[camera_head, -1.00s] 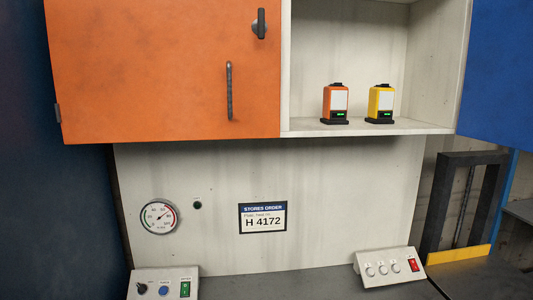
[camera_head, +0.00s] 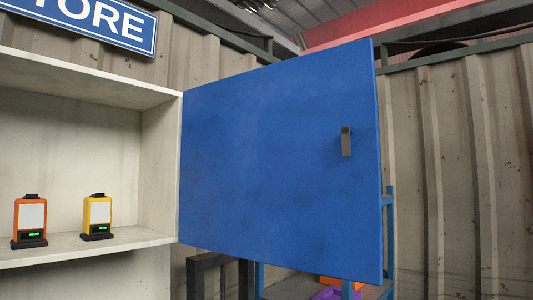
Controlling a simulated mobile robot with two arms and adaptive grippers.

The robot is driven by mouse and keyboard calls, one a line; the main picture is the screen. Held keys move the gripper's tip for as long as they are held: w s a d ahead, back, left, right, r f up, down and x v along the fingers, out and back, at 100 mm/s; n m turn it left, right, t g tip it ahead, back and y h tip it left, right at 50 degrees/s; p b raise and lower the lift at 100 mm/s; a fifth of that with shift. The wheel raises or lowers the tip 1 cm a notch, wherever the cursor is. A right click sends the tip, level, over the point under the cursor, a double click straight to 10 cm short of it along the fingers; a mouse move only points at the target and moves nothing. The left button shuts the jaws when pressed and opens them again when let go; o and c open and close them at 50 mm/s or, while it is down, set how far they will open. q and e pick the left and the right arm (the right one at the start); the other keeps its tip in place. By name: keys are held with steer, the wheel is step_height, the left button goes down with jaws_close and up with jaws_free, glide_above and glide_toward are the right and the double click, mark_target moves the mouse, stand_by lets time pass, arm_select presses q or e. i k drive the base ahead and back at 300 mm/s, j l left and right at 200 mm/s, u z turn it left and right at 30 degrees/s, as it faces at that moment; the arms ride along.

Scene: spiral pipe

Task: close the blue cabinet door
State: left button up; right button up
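The blue cabinet door (camera_head: 270,170) stands wide open in the head view, hinged at the right edge of the white cabinet (camera_head: 160,170) and swung out to the right. A short dark handle (camera_head: 346,141) sits near its free right edge. The cabinet's right compartment is open to view, with an orange device (camera_head: 30,221) and a yellow device (camera_head: 97,217) on its shelf. Neither of my grippers shows in the head view.
A dark upright frame (camera_head: 197,275) stands below the door. A blue rack (camera_head: 388,240) with orange and purple items is partly hidden behind the door. A corrugated metal wall (camera_head: 450,180) fills the right. A store sign (camera_head: 95,20) hangs above the cabinet.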

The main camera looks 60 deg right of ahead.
mark_target(265, 178)
steer(key=l, duration=0.6)
steer(key=k+l+u, duration=0.1)
steer(key=l, duration=0.45)
steer(key=l+u, duration=0.1)
steer(key=l, duration=0.5)
steer(key=k+l, duration=0.15)
steer(key=l, duration=0.4)
steer(key=l+u, duration=0.1)
steer(key=l, duration=0.45)
steer(key=k, duration=0.05)
